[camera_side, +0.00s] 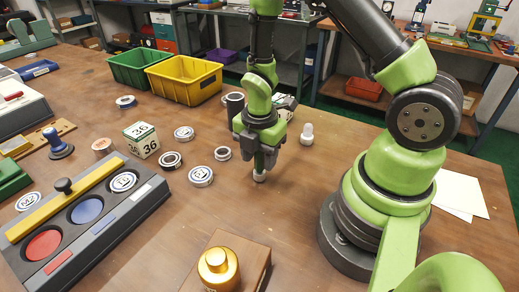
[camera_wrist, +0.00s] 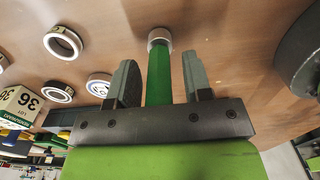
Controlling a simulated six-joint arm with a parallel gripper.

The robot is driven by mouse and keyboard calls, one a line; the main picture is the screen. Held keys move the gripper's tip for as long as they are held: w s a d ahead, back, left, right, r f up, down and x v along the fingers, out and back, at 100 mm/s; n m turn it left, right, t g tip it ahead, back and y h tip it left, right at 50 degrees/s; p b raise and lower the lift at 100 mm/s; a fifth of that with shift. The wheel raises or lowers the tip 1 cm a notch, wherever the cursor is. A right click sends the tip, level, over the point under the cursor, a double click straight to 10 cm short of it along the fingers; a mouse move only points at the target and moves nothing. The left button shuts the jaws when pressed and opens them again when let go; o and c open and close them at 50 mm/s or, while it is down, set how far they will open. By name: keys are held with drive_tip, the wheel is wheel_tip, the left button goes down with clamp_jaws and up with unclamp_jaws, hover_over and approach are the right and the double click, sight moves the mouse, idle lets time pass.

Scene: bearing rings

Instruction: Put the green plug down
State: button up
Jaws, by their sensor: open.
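The green plug (camera_wrist: 159,80) stands between the fingers of my gripper (camera_wrist: 158,62) in the wrist view. Its pale round end (camera_wrist: 159,38) points away from the palm. A narrow gap shows on both sides of the plug, so the open fingers do not touch it. In the side view my gripper (camera_side: 261,166) is low over the middle of the table, pointing down. Only the plug's pale end (camera_side: 259,177) shows below the fingers, at the tabletop. The rest of the plug is hidden by the gripper there.
Several bearing rings (camera_side: 201,176) lie left of my gripper, near a box marked 36 (camera_side: 141,139). A grey tray with round recesses (camera_side: 121,212) is further left.

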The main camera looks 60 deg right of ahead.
wheel_tip(320, 180, up, 12)
drive_tip(key=shift+r, duration=0.1)
drive_tip(key=s+a+r+m+t+y, duration=0.1)
drive_tip(key=s+a+r+m+t, duration=0.2)
drive_tip(key=m, duration=0.8)
drive_tip(key=s+a+r+m+t+y, duration=0.1)
drive_tip(key=s+a+r+m+t, duration=0.1)
drive_tip(key=s+r+m+t, duration=0.2)
drive_tip(key=shift+s+a+r+m, duration=0.4)
drive_tip(key=shift+s+r+m, duration=1.2)
drive_tip(key=shift+r+m, duration=2)
drive_tip(key=shift+r, duration=0.1)
